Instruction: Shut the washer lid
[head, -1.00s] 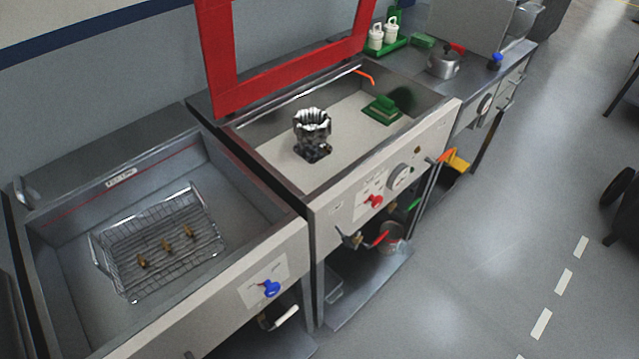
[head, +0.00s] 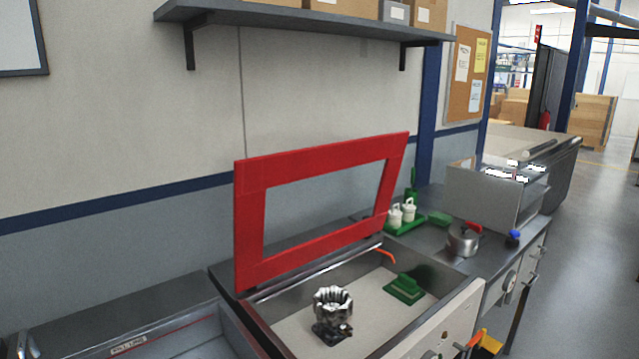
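The washer lid is a red rectangular frame (head: 250,235) with an open middle, in the head view. It stands raised, nearly upright, along the back edge of the washer basin (head: 275,328). Inside the basin a shiny metal housing (head: 333,302) stands on a dark base, and a green block (head: 405,288) sits to its right. Neither of my grippers is in view.
A wall shelf (head: 300,15) with boxes hangs above the lid. A second basin (head: 190,340) lies to the left. A counter to the right holds white bottles on a green tray (head: 405,222) and a metal pot (head: 463,240). Open floor (head: 575,270) lies at right.

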